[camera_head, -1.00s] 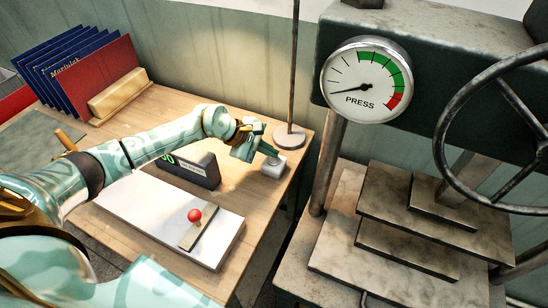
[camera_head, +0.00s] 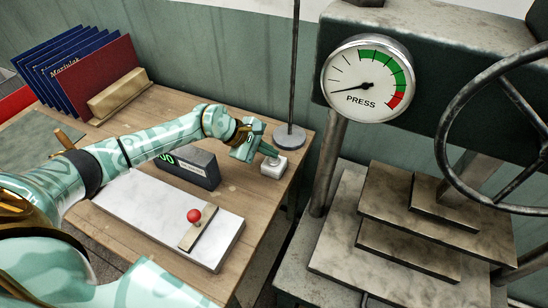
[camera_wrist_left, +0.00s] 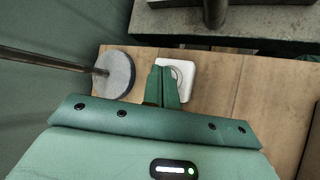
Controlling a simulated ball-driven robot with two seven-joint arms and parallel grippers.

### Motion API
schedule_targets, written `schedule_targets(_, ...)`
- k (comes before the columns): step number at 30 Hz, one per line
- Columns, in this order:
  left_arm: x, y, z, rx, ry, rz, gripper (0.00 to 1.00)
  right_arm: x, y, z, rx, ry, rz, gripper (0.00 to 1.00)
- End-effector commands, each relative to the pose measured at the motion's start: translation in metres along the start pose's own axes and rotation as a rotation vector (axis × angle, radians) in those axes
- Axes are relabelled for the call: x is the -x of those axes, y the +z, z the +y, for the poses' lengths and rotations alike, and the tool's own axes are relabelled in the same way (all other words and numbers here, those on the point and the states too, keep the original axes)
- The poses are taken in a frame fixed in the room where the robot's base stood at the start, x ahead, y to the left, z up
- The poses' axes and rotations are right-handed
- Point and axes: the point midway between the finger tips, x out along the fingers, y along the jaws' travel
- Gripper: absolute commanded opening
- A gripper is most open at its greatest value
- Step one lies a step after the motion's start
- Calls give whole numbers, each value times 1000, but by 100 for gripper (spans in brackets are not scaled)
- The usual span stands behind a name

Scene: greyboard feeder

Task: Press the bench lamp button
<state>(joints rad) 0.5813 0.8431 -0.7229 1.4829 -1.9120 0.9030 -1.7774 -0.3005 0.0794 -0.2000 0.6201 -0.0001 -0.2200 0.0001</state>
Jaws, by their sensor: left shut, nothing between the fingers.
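The bench lamp button is a small white box (camera_head: 274,169) near the right end of the wooden bench. It also shows in the left wrist view (camera_wrist_left: 187,70), with a round grey ring partly hidden by my fingers. My left gripper (camera_head: 270,151) is shut and empty, its fingertips over the top of the box. In the wrist view the shut fingers (camera_wrist_left: 164,75) overlap the button; whether they touch it I cannot tell. The lamp's round base (camera_head: 289,137) and thin pole stand just behind the box. My right gripper is not in view.
A dark display block (camera_head: 200,171) stands left of the button, below my left forearm. A pale board with a red knob (camera_head: 194,215) lies in front. Upright folders (camera_head: 100,75) stand at the back left. A press with a gauge (camera_head: 366,80) and handwheel is at the right.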

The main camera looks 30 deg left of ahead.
Motion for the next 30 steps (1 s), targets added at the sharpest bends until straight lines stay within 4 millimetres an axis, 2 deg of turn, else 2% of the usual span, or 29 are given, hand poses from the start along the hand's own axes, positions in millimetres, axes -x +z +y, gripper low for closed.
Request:
schedule_targets(7,5,4,4,-2,1,0,0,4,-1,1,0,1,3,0)
schedule_targets(21,42,31,31,-2,1,-1,0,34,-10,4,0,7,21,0)
schedule_targets(30,41,31,30,0,0,-1,0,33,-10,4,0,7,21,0)
